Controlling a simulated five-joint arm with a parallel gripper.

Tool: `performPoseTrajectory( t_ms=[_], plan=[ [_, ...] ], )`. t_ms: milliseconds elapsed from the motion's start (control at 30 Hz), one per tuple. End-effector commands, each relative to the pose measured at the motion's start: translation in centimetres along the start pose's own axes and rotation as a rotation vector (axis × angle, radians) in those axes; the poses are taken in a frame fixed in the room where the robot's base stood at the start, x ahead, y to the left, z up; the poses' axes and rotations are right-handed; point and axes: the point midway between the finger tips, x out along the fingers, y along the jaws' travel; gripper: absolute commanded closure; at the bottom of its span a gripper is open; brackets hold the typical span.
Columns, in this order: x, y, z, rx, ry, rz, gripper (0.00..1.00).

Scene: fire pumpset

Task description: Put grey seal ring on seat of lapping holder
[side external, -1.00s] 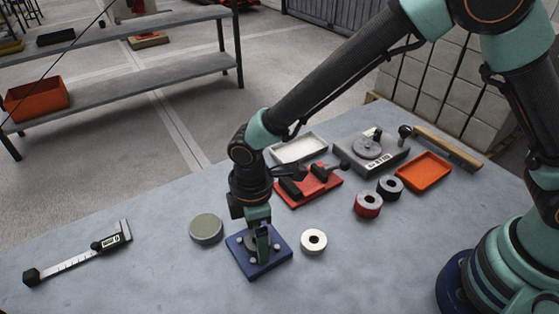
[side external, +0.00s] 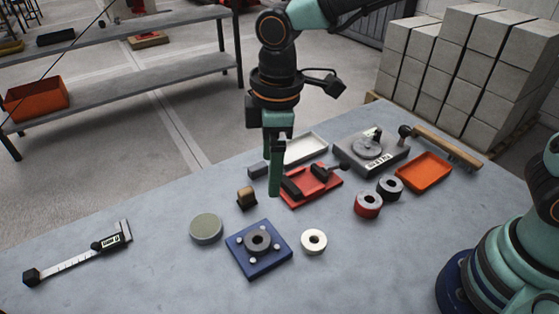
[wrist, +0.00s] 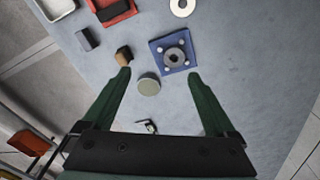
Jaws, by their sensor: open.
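A dark grey seal ring (side external: 258,240) lies flat in the middle of the blue lapping holder (side external: 271,263), among several light pegs. It looks level and centred between them. In the wrist view the ring (wrist: 175,54) and the blue holder (wrist: 185,68) are beyond my fingertips, a little right of centre. My gripper (side external: 274,190) is raised well above the table, apart from the ring and above the area behind the holder. In the wrist view my gripper (wrist: 158,74) has its two green fingers wide apart with nothing between them at their height.
Near the holder are a round grey-green disc (side external: 206,228), a white ring (side external: 313,241) and a small brown block (side external: 247,198). A red fixture (side external: 312,187), white tray (side external: 306,149), red ring (side external: 368,204) and orange tray (side external: 424,172) stand farther off. A caliper (side external: 85,253) lies left.

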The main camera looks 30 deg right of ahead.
Motion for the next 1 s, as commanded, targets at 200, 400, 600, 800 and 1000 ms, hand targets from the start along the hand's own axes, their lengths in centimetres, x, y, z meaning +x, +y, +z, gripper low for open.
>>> performPoseTrajectory(
  t_ms=[200,400,600,800,1000],
  plan=[
    [-5.1,4.2,7.8,0.365,0.117,0.086,0.08],
    [-7.7,5.7,15.1,0.692,0.221,0.167,0.08],
    [-8.6,5.7,20.8,0.959,0.315,0.240,0.08],
    [-8.6,5.4,23.2,1.084,0.361,0.276,0.08],
    [-8.6,5.3,23.4,1.100,0.365,0.278,0.08]
  ],
)
